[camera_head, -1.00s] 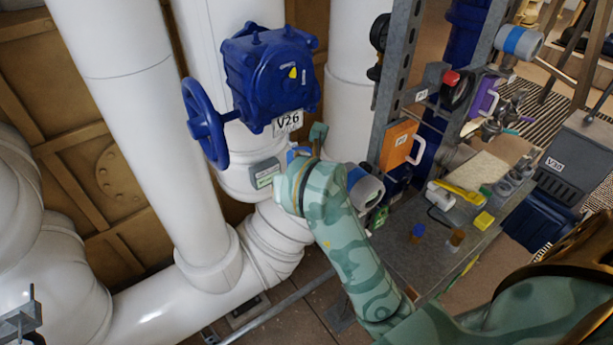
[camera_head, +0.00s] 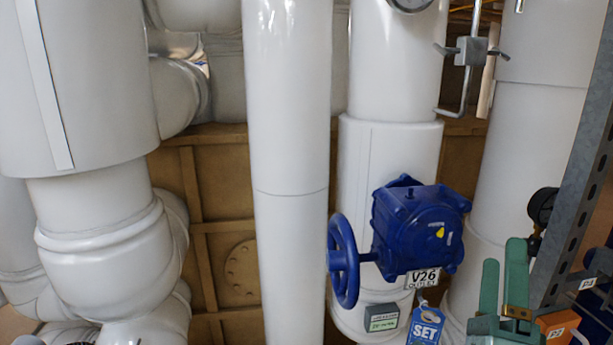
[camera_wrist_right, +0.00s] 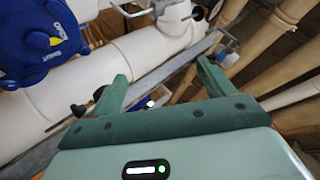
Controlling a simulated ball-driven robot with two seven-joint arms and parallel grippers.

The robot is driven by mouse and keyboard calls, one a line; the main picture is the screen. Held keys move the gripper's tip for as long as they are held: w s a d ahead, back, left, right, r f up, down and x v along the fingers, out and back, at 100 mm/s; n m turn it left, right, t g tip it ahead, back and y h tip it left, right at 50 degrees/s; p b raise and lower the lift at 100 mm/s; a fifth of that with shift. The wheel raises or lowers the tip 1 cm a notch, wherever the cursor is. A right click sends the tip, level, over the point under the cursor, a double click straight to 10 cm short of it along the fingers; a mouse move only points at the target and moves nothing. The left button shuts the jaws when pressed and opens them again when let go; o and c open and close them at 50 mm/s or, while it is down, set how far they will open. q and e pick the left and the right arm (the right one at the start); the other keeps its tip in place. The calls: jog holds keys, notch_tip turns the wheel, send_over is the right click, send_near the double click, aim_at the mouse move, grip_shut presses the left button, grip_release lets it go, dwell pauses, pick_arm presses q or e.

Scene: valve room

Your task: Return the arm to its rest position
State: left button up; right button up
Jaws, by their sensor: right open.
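My right gripper (camera_head: 503,255) stands upright at the lower right of the head view, to the right of the blue valve actuator (camera_head: 418,228) and apart from it. Its two green fingers are spread. In the right wrist view the gripper (camera_wrist_right: 162,75) is open, with nothing held between the fingers. The actuator carries a V26 label (camera_head: 424,277) and a blue handwheel (camera_head: 343,262) on its left. A blue SET tag (camera_head: 425,325) hangs below the label, cut off by the lower picture edge. My left gripper is not in view.
White pipes (camera_head: 290,150) stand behind and left of the valve. A grey perforated post (camera_head: 575,190) rises close to the right of my right gripper, with an orange box (camera_head: 557,325) low beside it. A gauge (camera_head: 408,3) sits at the top.

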jog(key=w+a+f+n+y, duration=0.1)
jog(key=a+f+n+y, duration=0.3)
jog(key=n+y, duration=0.55)
jog(key=w+a+f+n+y, duration=0.1)
jog(key=a+n+y, duration=0.4)
jog(key=n+y, duration=0.4)
notch_tip(320, 180, down, 13)
jog(key=a+n+g+h, duration=0.1)
jog(key=a+n+g, duration=0.1)
jog(key=n+g, duration=0.6)
jog(key=s+d+f+n+g+h, duration=0.4)
jog(key=s+d+f+g+h, duration=0.6)
jog(key=d+f, duration=0.55)
jog(key=s+a+f+g+y+b, duration=0.15)
jog(key=f+b, duration=0.25)
jog(key=f, duration=0.9)
jog(key=s+a+f+y+b, duration=0.1)
jog(key=s+a+f+b, duration=0.15)
jog(key=f, duration=1.05)
jog(key=s+a+f+g+y+b, duration=0.1)
jog(key=s+a+f+b, duration=0.2)
jog(key=f, duration=1)
jog(key=s+d+f+m+g+y+b, duration=0.1)
jog(key=s+f+b, duration=0.7)
jog(key=s+f, duration=1)
jog(key=shift+s+d+f+m+g, duration=0.15)
jog(key=shift+d+f+m+g, duration=0.35)
jog(key=shift+m, duration=0.75)
